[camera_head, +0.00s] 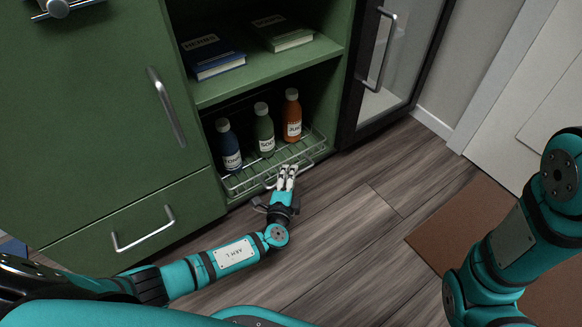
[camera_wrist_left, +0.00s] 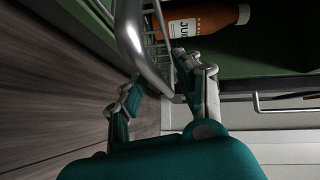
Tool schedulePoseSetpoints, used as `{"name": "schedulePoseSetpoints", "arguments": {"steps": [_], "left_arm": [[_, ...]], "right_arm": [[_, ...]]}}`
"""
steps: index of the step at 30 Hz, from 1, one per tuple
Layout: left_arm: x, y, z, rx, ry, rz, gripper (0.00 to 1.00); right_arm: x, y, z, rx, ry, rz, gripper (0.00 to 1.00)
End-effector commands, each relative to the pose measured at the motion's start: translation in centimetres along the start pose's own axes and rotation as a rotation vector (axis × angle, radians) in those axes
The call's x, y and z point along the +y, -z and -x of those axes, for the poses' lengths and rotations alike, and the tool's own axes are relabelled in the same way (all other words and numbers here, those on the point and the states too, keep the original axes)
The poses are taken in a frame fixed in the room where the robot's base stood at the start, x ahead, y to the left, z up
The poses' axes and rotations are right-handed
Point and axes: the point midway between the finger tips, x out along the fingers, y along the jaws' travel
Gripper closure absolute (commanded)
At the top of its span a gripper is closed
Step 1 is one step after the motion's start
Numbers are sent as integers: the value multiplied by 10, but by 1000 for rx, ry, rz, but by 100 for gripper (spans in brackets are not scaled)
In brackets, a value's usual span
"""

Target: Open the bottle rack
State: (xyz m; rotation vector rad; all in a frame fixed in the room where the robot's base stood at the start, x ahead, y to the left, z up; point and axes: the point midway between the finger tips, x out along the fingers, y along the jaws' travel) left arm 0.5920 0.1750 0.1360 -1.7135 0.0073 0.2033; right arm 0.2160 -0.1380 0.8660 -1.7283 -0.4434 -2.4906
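The bottle rack (camera_head: 240,184) is a wire tray in the lower open bay of the green cabinet. It holds a blue bottle (camera_head: 228,142), a green bottle (camera_head: 264,130) and an orange bottle (camera_head: 292,116), all upright. My left gripper (camera_head: 287,175) is at the rack's front handle. In the left wrist view, the curved metal handle (camera_wrist_left: 134,45) passes between the spread fingers of my left gripper (camera_wrist_left: 163,80). I see no clear grip on it from both sides. The orange bottle (camera_wrist_left: 205,22) shows just beyond. My right gripper is out of view.
Books (camera_head: 210,57) lie on the shelf above the rack. A green door with a handle (camera_head: 166,107) and a drawer (camera_head: 140,222) are at the left. A dark-framed glass door (camera_head: 395,60) stands at the right. The wooden floor (camera_head: 345,230) in front is clear; a brown mat (camera_head: 450,235) lies at the right.

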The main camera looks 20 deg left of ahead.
Motion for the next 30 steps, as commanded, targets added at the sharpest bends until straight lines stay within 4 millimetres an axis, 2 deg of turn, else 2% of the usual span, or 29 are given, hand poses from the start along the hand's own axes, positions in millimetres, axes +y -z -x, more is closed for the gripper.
{"name": "schedulePoseSetpoints", "arguments": {"steps": [9,17,30], "left_arm": [[1,0,1,-1,0,0,67],[1,0,1,0,0,0,100],[2,1,2,0,-3,-2,100]], "right_arm": [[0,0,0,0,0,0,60],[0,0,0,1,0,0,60],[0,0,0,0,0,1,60]]}}
